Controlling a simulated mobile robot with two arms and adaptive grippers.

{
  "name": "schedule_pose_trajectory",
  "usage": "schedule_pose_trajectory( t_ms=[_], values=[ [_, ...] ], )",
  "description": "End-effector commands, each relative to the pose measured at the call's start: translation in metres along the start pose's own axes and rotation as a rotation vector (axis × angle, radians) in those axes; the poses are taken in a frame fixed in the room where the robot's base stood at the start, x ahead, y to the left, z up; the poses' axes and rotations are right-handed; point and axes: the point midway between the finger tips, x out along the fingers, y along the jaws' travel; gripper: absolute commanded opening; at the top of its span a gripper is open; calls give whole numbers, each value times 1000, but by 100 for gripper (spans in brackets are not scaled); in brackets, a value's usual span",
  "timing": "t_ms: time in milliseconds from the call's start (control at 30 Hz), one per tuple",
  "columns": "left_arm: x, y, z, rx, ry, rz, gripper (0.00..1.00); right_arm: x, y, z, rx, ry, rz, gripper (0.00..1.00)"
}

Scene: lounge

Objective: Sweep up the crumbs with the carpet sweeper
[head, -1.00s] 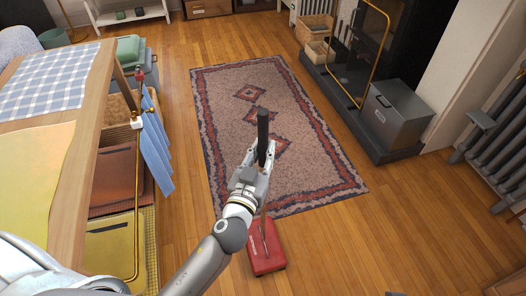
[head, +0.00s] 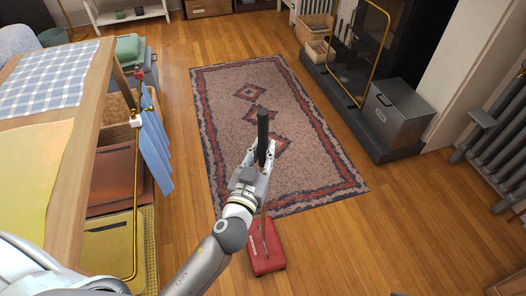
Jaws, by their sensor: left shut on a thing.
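The carpet sweeper has a red head (head: 267,258) resting on the wood floor just in front of the rug's near edge. Its handle rises from the head to a black grip (head: 262,128). My left gripper (head: 262,158) is shut on the handle at the black grip. My arm and hand hide part of the handle. The patterned rug (head: 230,120) lies flat beyond the sweeper head. I cannot make out any crumbs on the rug or the floor. My right gripper is not in view.
A wooden table (head: 75,150) with cloths stands at the left, with bins beneath it. A fireplace with a brass-framed screen (head: 388,50) and a grey metal box (head: 398,110) is at the right. A radiator (head: 500,130) stands far right.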

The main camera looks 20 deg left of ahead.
Motion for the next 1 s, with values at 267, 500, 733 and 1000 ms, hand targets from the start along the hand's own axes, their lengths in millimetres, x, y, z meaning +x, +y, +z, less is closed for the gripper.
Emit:
schedule_pose_trajectory(
  t_ms=[267,500,733,1000],
  values=[
    [1,0,-4,-1,7,1,0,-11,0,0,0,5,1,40],
    [11,16,-3,-5,8,1,0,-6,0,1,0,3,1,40],
    [19,28,-2,-8,4,2,0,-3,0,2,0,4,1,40],
    [22,34,0,-8,1,3,0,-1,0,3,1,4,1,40]
  ],
)
